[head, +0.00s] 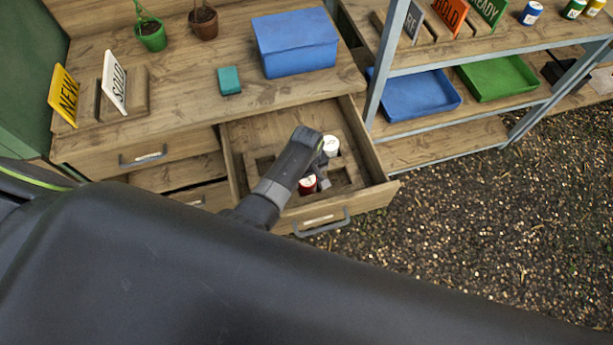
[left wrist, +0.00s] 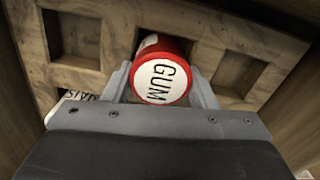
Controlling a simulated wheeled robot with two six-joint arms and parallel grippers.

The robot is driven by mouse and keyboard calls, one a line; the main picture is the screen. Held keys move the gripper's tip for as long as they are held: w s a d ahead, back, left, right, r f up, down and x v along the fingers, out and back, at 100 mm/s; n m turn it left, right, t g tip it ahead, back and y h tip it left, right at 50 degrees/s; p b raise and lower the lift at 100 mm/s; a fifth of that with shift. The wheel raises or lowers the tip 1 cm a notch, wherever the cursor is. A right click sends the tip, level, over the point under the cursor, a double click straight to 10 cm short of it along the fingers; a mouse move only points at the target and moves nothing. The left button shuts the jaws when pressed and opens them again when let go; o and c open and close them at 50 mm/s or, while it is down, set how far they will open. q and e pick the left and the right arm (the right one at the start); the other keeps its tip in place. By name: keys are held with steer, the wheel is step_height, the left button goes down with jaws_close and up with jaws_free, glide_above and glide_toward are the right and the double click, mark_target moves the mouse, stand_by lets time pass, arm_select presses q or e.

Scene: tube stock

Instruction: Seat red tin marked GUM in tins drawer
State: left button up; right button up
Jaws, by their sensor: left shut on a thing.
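The red tin with a white lid marked GUM (left wrist: 162,82) is between the two fingers of my left gripper (left wrist: 160,92) in the left wrist view. In the head view the red tin (head: 308,186) shows beside my left gripper (head: 317,180), inside the open tins drawer (head: 335,217). The gripper is shut on the tin from above. A wooden insert with square pockets (left wrist: 118,30) lies under it. The tin's foot is hidden, so I cannot tell whether it is in a pocket. My right gripper is not in view.
A white-topped tin (head: 331,144) stands in the drawer near my gripper; a lettered white lid (left wrist: 75,98) shows partly hidden in the wrist view. Several pockets look empty. The drawer walls are close around. A blue box (head: 295,45) and teal block (head: 229,80) stand on the bench above.

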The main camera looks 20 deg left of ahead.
arm_select(q)
steer(key=shift+f, duration=0.1)
steer(key=o, duration=1.2)
steer(key=shift+o, duration=0.2)
step_height(320, 180, up, 17)
stand_by(0.5)
